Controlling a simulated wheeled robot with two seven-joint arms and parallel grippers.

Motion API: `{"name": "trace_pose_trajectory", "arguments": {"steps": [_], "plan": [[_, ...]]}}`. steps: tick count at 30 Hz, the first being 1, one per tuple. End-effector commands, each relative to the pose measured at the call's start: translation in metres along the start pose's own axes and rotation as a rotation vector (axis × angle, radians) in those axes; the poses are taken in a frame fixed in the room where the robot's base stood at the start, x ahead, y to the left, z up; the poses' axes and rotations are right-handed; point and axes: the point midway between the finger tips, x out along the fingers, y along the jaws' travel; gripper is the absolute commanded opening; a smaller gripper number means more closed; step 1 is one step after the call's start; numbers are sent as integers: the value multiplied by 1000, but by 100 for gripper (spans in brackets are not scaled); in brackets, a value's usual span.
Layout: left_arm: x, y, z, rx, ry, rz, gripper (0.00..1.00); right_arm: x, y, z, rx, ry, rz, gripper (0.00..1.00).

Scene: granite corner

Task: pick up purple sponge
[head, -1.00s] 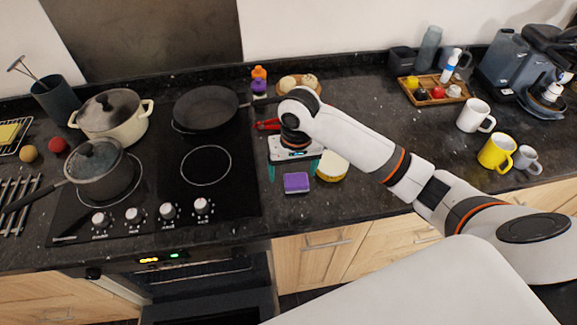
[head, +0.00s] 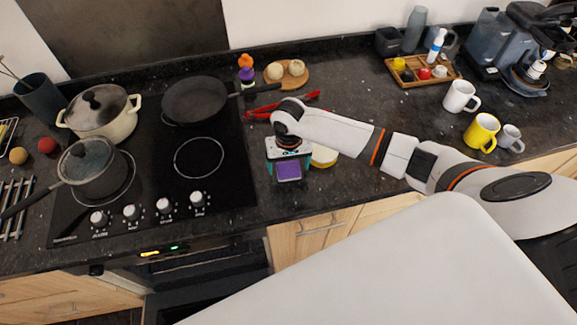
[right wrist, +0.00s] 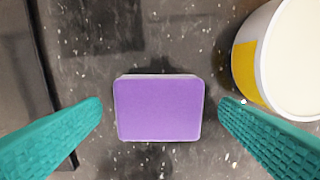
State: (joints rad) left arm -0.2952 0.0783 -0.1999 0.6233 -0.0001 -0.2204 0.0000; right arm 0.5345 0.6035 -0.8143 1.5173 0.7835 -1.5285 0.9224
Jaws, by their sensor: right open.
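The purple sponge (head: 289,171) lies on the dark granite counter near its front edge, right of the stove. In the right wrist view the sponge (right wrist: 159,108) lies flat, purple side up, centred between two teal fingers. My right gripper (head: 288,172) is over it, pointing down and open, with a finger on each side and a gap to the sponge on both sides. The right gripper (right wrist: 160,112) holds nothing. My left gripper is not in view.
A white and yellow round tub (right wrist: 285,60) stands close beside the right finger. The black stove (head: 150,190) is to the left. Red tongs (head: 285,104) lie behind the gripper. Mugs (head: 460,97) and a wooden tray (head: 421,82) stand at the right.

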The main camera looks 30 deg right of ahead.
Motion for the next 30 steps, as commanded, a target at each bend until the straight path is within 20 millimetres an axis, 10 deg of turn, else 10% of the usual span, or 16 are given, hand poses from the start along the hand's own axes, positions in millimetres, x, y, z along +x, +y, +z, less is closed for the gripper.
{"name": "trace_pose_trajectory", "arguments": {"steps": [11, 20, 30], "plan": [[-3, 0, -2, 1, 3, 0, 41, 14, 0, 0, -1, 0, 1, 85], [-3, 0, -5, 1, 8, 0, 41, 14, 0, 0, -1, -1, 1, 37], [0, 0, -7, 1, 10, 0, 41, 5, 1, 1, -1, -4, 3, 37]]}}
